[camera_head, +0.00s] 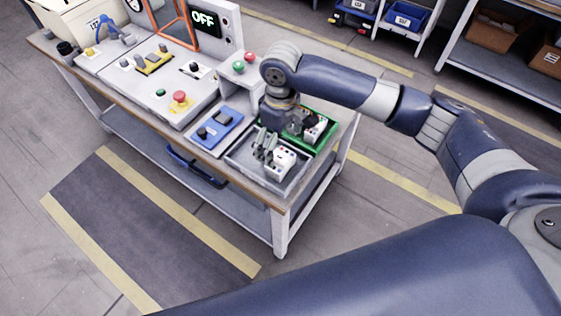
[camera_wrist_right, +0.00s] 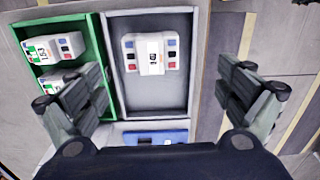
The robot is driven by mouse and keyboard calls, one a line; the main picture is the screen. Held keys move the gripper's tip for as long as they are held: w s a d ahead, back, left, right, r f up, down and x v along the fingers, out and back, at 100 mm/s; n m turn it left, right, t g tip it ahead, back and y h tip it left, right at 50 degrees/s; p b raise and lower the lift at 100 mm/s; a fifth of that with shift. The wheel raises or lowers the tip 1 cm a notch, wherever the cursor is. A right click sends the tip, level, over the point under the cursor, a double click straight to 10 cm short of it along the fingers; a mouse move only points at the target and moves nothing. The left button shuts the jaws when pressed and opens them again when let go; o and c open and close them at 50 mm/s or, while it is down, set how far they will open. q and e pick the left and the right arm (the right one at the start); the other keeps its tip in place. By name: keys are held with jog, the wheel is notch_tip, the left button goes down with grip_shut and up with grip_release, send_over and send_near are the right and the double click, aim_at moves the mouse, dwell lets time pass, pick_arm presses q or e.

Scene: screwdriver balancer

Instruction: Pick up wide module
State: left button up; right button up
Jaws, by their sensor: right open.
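A white wide module (camera_wrist_right: 152,53) with red, blue and black terminals and a printed label lies in the grey tray (camera_wrist_right: 118,90). In the head view, the module (camera_head: 283,160) is in the grey tray at the table's front right corner. My right gripper (camera_head: 266,147) is over the tray, beside the module. In the wrist view, my right gripper (camera_wrist_right: 160,78) has its fingers spread wide, one on each side of the tray, with nothing between them gripped. My left gripper is not in view.
A green tray (camera_wrist_right: 98,45) with narrower white-and-green modules (camera_wrist_right: 57,48) adjoins the grey tray. A blue panel (camera_head: 215,130) with black knobs lies beside the trays. A control panel with a red button (camera_head: 179,97) and an OFF display (camera_head: 205,19) stands further back.

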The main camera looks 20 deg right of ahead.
aim_at(280, 156)
jog(key=shift+w+d+r, duration=0.25)
jog(key=shift+d, duration=0.2)
jog(key=shift+d+f, duration=0.1)
jog(key=shift+f, duration=0.1)
notch_tip(280, 156, down, 5)
jog(key=shift+w+r+p, duration=0.1)
jog(key=shift+r+p, duration=0.1)
jog(key=shift+p, duration=0.2)
jog(key=shift+w+a+f+p, duration=0.1)
jog(key=shift+f+p, duration=0.3)
jog(key=shift+f, duration=1)
jog(key=shift+w+a+f+p, duration=0.1)
jog(key=shift+f+p, duration=0.3)
jog(key=shift+f, duration=1)
jog(key=c, duration=1.2)
